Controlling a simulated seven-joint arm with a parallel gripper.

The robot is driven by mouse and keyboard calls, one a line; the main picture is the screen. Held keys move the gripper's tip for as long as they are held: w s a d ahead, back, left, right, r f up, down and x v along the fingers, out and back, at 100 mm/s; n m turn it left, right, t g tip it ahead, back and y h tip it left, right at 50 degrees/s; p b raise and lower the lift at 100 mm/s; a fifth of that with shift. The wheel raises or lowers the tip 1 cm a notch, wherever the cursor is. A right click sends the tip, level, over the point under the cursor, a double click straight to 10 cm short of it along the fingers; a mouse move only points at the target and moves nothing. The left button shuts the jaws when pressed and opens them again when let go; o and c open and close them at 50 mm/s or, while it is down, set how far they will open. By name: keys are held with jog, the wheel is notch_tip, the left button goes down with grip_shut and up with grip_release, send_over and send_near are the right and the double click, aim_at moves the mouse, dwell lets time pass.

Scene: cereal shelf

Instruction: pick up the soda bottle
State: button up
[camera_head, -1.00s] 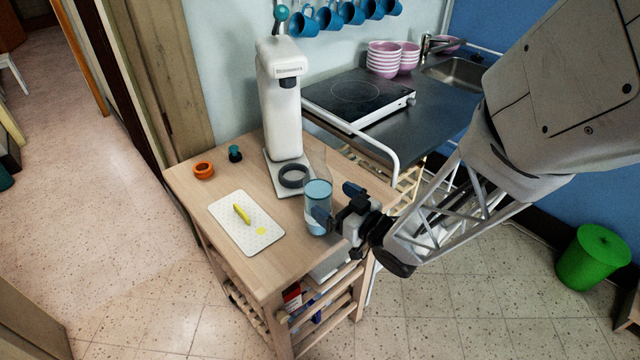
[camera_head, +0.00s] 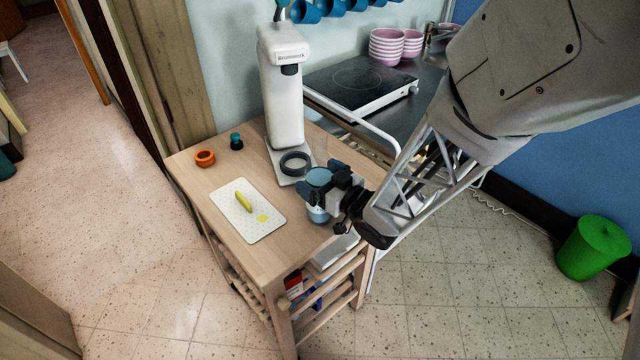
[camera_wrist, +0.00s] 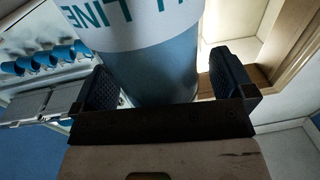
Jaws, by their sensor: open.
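The soda bottle (camera_head: 318,177) is clear with teal-blue parts and stands upright on the wooden trolley (camera_head: 265,262), near its right edge. My gripper (camera_head: 329,183) reaches in from the right and hides the middle of the bottle. In the wrist view the bottle (camera_wrist: 165,68), with white and teal lettering, stands between the two dark finger pads. The gripper is open, with one finger on each side of the bottle; a gap shows at the right finger. Contact on the left side is hard to tell.
A white soda machine (camera_head: 284,90) with a dark ring (camera_head: 295,163) on its base stands just behind the bottle. A cutting board (camera_head: 246,212) with a yellow item lies to the left. An orange ring (camera_head: 205,158) and a small dark cap (camera_head: 236,142) sit farther back.

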aim_at(329, 172)
dwell(0.5)
jog(key=c, duration=1.1)
jog(key=shift+r, duration=0.2)
jog(key=shift+r, duration=0.8)
jog(key=shift+s+r, duration=0.1)
jog(key=shift+r, duration=0.8)
jog(key=s+d, duration=0.3)
jog(key=s, duration=0.4)
jog(key=s+d+r, duration=0.1)
jog(key=s+d, duration=0.2)
jog(key=s, duration=0.4)
jog(key=shift+s+r, duration=0.15)
jog(key=shift+s, duration=0.15)
